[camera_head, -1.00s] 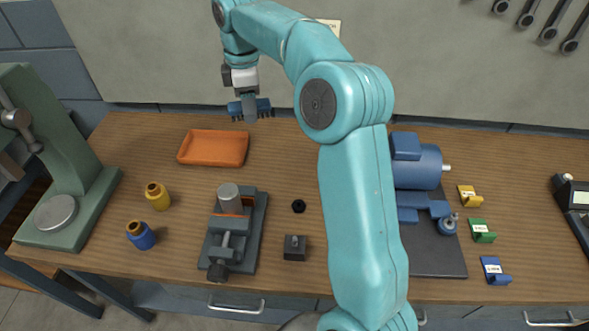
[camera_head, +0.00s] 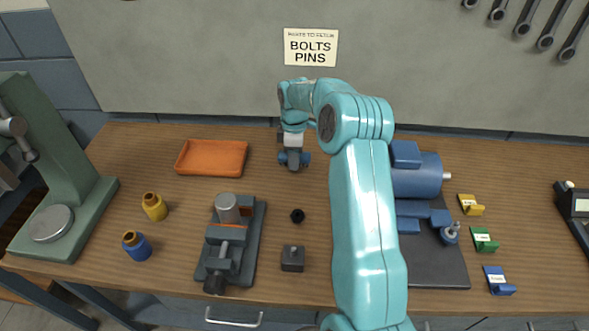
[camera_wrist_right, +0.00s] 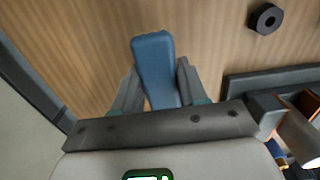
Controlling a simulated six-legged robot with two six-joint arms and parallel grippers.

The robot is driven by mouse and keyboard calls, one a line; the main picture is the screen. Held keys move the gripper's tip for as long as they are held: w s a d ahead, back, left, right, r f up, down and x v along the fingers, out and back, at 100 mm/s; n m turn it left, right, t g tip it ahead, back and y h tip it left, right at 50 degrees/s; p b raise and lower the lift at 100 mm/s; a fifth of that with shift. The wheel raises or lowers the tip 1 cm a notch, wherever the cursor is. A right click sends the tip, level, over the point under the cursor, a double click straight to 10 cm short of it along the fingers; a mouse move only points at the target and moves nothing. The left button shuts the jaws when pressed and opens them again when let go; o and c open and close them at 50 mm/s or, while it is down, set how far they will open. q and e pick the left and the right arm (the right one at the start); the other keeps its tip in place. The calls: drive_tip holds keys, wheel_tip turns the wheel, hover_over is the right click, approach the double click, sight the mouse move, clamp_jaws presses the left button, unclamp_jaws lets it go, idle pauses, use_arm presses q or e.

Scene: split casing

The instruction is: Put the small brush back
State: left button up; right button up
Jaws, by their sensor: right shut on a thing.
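My right gripper (camera_head: 293,158) is over the back middle of the bench, right of the orange tray. It is shut on the small blue brush (camera_wrist_right: 153,62). In the right wrist view the brush lies between the two grey fingers (camera_wrist_right: 158,92), with bare wood beyond it. In the head view the gripper hides part of the brush, and only bits of blue show at its sides. Whether the brush touches the bench I cannot tell. My left gripper is not in view.
The orange tray (camera_head: 212,158) is empty. A vise (camera_head: 229,250) holds a grey cylinder. A black nut (camera_head: 297,215) and a dark block (camera_head: 292,259) lie to its right. A blue motor casing (camera_head: 418,178) stands right of my arm. Yellow and blue bottles stand left.

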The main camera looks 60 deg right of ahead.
sight(295, 177)
wheel_tip(295, 177, down, 6)
drive_tip(key=shift+p, duration=0.35)
drive_tip(key=shift+f, duration=0.15)
drive_tip(key=o, duration=1.1)
wheel_tip(295, 177, up, 12)
drive_tip(key=shift+r+b, duration=0.25)
drive_tip(key=shift+b, duration=0.35)
